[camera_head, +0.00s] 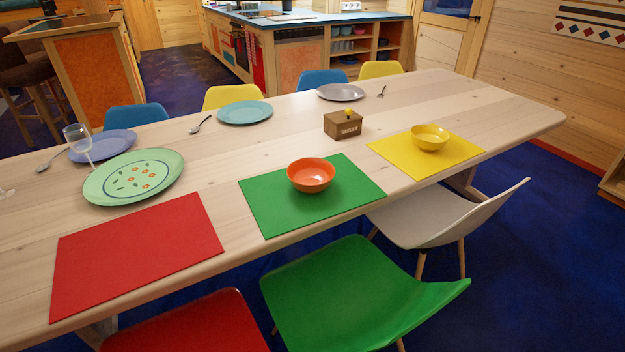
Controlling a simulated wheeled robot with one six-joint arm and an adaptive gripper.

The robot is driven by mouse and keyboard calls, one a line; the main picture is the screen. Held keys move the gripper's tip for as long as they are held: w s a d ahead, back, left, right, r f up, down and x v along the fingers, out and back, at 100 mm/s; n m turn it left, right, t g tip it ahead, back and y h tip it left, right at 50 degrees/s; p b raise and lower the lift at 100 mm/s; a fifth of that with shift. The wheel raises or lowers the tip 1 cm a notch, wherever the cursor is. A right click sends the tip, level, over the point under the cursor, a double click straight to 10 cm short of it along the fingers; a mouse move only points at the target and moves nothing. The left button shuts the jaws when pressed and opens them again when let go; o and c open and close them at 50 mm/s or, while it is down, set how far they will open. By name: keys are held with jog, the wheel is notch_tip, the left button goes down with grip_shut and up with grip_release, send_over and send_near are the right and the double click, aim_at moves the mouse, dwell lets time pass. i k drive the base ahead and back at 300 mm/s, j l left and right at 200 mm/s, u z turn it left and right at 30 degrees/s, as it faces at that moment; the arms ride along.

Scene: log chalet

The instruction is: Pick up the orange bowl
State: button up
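The orange bowl (311,177) stands upright on the green placemat (264,215), near the front edge of the long wooden table (230,249). It looks empty, and nothing covers it. My gripper is not in view.
A yellow bowl (430,132) sits on a yellow placemat (462,148) to the right. A sugar box (343,130) stands behind the orange bowl. A red placemat (135,250) and patterned plate (118,185) lie left. Green (350,290), white (420,215) and red (200,328) chairs line the near side.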

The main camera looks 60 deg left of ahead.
aim_at(310, 174)
jog(key=i, duration=0.15)
jog(key=i+l+u, duration=0.15)
jog(key=u, duration=0.3)
jog(key=i+l+u, duration=0.15)
jog(key=u, duration=1.9)
jog(key=i+l+u, duration=0.15)
jog(key=l, duration=0.25)
jog(key=l+u, duration=0.2)
jog(key=l, duration=0.25)
jog(key=i+l+u, duration=0.15)
jog(key=l, duration=0.25)
